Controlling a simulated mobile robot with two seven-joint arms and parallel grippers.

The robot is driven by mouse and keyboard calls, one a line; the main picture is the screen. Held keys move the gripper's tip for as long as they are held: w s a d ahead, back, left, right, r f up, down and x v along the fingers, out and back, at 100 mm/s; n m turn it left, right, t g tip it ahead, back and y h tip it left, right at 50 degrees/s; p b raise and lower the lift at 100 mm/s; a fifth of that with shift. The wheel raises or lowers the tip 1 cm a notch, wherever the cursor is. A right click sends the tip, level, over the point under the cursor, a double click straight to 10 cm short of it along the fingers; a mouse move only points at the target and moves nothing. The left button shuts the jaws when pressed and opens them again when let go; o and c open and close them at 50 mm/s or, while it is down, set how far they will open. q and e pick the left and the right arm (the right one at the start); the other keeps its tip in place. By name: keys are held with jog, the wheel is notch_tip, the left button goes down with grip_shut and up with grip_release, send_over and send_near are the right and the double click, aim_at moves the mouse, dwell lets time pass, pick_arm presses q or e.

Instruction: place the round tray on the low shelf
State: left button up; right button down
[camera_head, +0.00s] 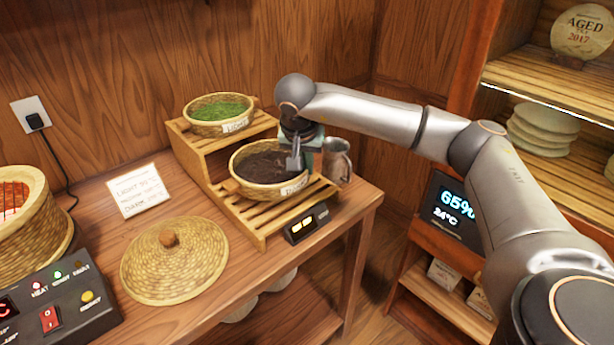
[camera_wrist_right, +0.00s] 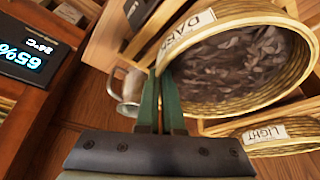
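The round tray (camera_head: 262,192) is a woven basket of dark leaves with a label on its front. It is at the low shelf (camera_head: 257,226), the lower slatted step of a wooden stand; I cannot tell if its base touches the slats. In the right wrist view the tray (camera_wrist_right: 250,108) fills the upper right, its label reading DARK. My right gripper (camera_head: 300,155) is at the tray's far right rim. Its green fingers (camera_wrist_right: 159,78) are close together with the rim between them, so it looks shut on the rim. My left gripper is not in view.
A basket of green leaves (camera_head: 219,128) stands on the upper step. A metal cup (camera_head: 337,160) is right beside the stand, and a small display (camera_head: 306,222) is in front. A woven lid (camera_head: 174,262), a card (camera_head: 138,190) and a control box (camera_head: 57,300) lie left on the table.

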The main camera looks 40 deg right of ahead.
aim_at(307, 180)
jog(key=shift+w+d+f, duration=0.1)
jog(key=shift+d+f, duration=0.05)
jog(key=shift+f, duration=0.8)
jog(key=shift+d+f, duration=0.1)
jog(key=shift+f, duration=0.8)
jog(key=shift+f, duration=0.2)
jog(key=c, duration=1.1)
grip_release()
jog(key=shift+o, duration=0.2)
jog(key=shift+r, duration=0.1)
jog(key=shift+r, duration=0.25)
jog(key=v, duration=1.1)
jog(key=shift+a+r, duration=0.2)
jog(key=shift+r, duration=0.1)
